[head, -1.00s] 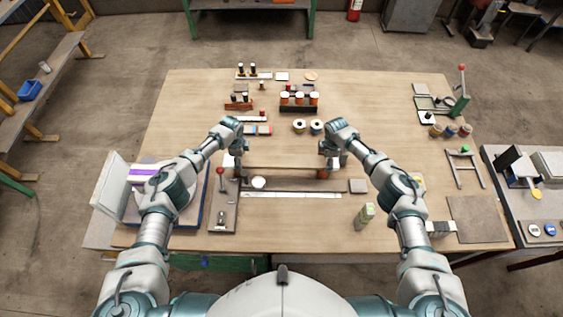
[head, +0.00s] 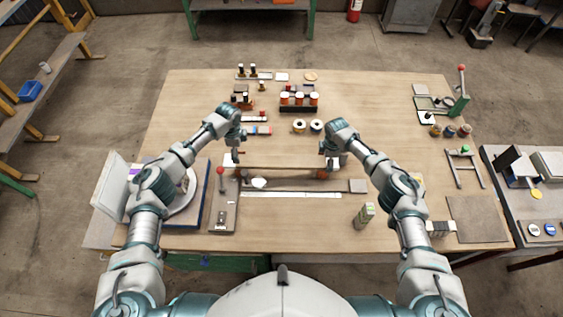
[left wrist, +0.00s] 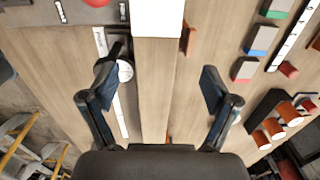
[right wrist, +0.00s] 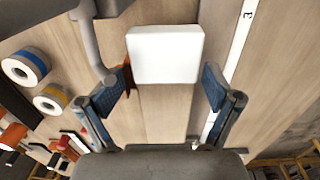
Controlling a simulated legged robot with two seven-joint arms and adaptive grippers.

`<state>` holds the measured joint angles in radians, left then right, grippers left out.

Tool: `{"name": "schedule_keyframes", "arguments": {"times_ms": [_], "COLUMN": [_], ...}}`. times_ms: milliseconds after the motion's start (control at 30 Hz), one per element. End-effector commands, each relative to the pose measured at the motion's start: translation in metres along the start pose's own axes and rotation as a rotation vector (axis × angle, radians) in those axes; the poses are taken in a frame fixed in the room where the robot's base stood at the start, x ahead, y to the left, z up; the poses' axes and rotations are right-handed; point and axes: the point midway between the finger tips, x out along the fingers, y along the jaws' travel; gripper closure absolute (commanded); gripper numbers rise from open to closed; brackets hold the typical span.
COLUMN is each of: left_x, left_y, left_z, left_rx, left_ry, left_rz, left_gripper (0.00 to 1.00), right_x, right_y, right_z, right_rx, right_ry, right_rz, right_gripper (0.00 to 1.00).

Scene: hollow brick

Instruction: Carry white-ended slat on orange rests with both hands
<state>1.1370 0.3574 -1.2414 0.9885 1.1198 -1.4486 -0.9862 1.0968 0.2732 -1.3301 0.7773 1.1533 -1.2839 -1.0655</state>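The slat (head: 280,169) is a long wooden strip lying left to right across the table. Its white end shows in the left wrist view (left wrist: 157,17) and the other white end in the right wrist view (right wrist: 165,53). An orange rest (head: 322,174) stands by the right end; orange also shows beside the slat in the left wrist view (left wrist: 190,38). My left gripper (head: 235,160) is above the left end, its fingers apart on either side of the slat in the wrist view. My right gripper (head: 330,165) is above the right end, also open. Neither grips the slat.
In front of the slat lie a dark bar, a white disc (head: 259,183) and a white ruler (head: 290,195). A board with a red-knobbed lever (head: 221,195) is at left. Spools (head: 308,126) and an orange-capped rack (head: 299,104) stand behind.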

Motion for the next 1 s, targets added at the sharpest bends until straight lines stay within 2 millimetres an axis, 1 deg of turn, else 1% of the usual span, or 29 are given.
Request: {"name": "schedule_keyframes", "arguments": {"times_ms": [100,233,367,500,600,700,800,1000], "left_x": [-0.010,-0.013,-0.014,-0.014,-0.014,-0.013,-0.013,-0.013], "left_y": [0.000,0.000,0.000,0.000,0.000,0.000,0.000,0.000], "left_z": [0.000,0.000,0.000,0.000,0.000,0.000,0.000,0.000], "left_rx": [0.001,0.000,0.000,0.000,0.000,0.000,0.000,0.000], "left_ry": [0.001,0.000,0.000,0.000,0.000,0.000,0.000,0.000], "left_rz": [-0.001,0.000,0.000,-0.001,-0.001,0.000,0.000,0.000], "left_gripper": [0.13,0.13,0.13,0.13,0.13,0.13,0.13,0.13], "right_x": [0.001,-0.007,-0.026,-0.050,-0.064,-0.073,-0.078,-0.079], "right_y": [0.000,0.000,0.001,0.001,0.001,0.001,0.001,0.001], "right_z": [0.000,0.000,0.000,0.000,0.000,-0.001,0.000,0.000], "right_rx": [0.000,0.000,-0.001,-0.001,-0.001,-0.001,0.000,0.000], "right_ry": [0.000,0.001,0.001,0.001,0.001,0.001,0.000,-0.001], "right_rz": [-0.002,-0.001,0.002,0.002,0.001,0.001,-0.001,-0.001], "right_gripper": [0.13,0.13,0.13,0.13,0.13,0.13,0.13,0.13]}}
